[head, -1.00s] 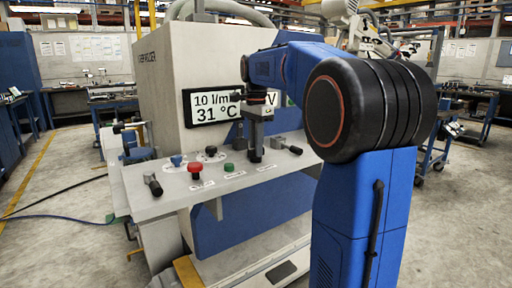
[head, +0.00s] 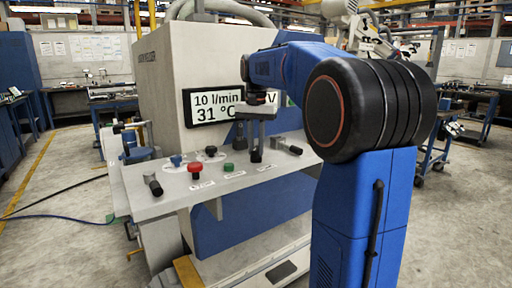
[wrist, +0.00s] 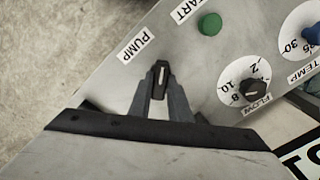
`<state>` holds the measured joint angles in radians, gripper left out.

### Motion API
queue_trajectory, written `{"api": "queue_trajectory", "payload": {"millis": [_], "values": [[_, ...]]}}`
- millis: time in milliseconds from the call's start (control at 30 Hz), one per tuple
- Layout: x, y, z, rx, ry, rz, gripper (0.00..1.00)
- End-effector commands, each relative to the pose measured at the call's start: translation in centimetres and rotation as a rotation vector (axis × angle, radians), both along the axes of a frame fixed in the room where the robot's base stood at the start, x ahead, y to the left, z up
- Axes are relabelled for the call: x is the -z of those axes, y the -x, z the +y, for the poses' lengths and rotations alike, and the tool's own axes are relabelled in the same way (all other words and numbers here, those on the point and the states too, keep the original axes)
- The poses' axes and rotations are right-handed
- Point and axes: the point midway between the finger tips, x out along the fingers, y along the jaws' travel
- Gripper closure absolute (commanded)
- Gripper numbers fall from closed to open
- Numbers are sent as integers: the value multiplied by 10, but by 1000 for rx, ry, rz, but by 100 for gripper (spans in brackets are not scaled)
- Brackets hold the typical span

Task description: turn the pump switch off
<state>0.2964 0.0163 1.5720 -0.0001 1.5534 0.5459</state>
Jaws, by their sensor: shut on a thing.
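The pump switch (wrist: 161,75) is a small black knob with a white line, beside the PUMP label (wrist: 137,44) on the grey panel. My gripper (wrist: 160,92) has its two fingers closed on either side of this knob in the wrist view. The white line runs nearly up and down in that picture, in line with the fingers. In the head view my gripper (head: 257,148) points down onto the panel (head: 170,202), and the switch is mostly hidden at its fingertips.
A green START button (wrist: 209,24), the black FLOW knob (wrist: 256,88) and the blue TEMP knob (wrist: 312,34) are near the switch. A red button (head: 195,170) and levers at left (head: 152,185) and right (head: 290,149) stand up from the panel. The display (head: 215,105) rises behind.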

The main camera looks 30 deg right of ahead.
Motion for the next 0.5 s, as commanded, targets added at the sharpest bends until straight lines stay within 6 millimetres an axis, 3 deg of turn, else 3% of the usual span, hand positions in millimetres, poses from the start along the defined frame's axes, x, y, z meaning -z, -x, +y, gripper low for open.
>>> {"api": "queue_trajectory", "payload": {"millis": [500], "values": [[0,0,0,-485,1,-1,100]]}}
